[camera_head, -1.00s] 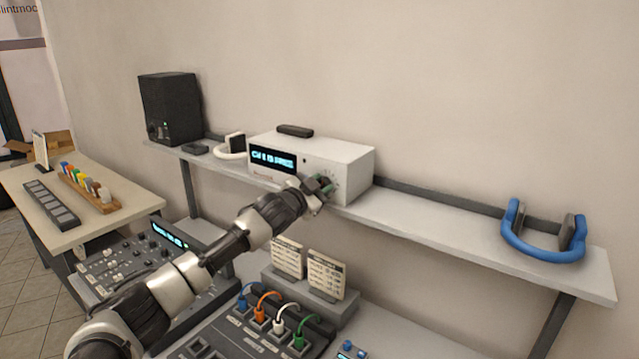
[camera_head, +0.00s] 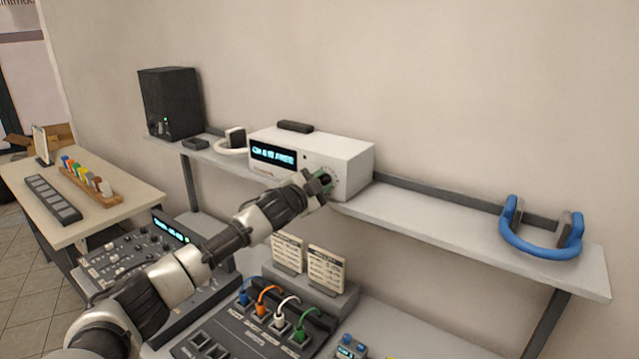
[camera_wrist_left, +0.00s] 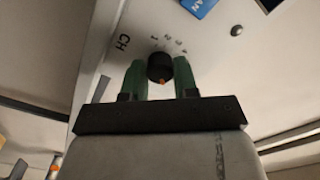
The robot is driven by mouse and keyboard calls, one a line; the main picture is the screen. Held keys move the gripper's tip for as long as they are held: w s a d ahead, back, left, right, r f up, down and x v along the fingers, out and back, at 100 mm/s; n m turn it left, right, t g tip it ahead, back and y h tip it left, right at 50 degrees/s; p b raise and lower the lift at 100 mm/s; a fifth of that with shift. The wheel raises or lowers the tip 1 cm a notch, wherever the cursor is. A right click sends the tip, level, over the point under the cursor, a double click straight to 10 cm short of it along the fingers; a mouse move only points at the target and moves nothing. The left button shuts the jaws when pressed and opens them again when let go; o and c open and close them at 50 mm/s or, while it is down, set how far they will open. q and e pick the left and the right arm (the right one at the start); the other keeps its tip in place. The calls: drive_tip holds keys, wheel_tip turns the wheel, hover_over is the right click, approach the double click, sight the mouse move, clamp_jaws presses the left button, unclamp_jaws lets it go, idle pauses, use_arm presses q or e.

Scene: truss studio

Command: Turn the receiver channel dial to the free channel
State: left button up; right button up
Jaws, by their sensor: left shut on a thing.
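The white receiver (camera_head: 345,157) stands on the wall shelf. Its lit display (camera_head: 273,155) shows small cyan text that seems to end in "FREE"; the channel number is too blurred to be sure of. My left gripper (camera_head: 322,182) is at the right part of the receiver's front and hides the dial in the head view. In the left wrist view the channel dial (camera_wrist_left: 160,66) is a small black knob with an orange mark, near the letters "CH". The green fingers of my left gripper (camera_wrist_left: 161,76) are shut on it from both sides. My right gripper is not in view.
A black speaker (camera_head: 170,103) and white headphones (camera_head: 232,143) stand left of the receiver. Blue headphones (camera_head: 540,242) lie at the shelf's right end. Below are a mixer (camera_head: 130,256), cards (camera_head: 325,268) and a patch box with coloured plugs (camera_head: 250,338). The shelf between receiver and blue headphones is clear.

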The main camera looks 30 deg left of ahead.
use_arm(q)
drive_tip(key=shift+f, duration=0.1)
drive_tip(key=o, duration=0.9)
drive_tip(key=shift+o, duration=0.2)
drive_tip(key=s+a+b, duration=0.1)
drive_tip(key=s+b, duration=0.4)
drive_tip(key=s, duration=0.5)
drive_tip(key=shift+s+a, duration=0.25)
drive_tip(key=shift+s, duration=0.1)
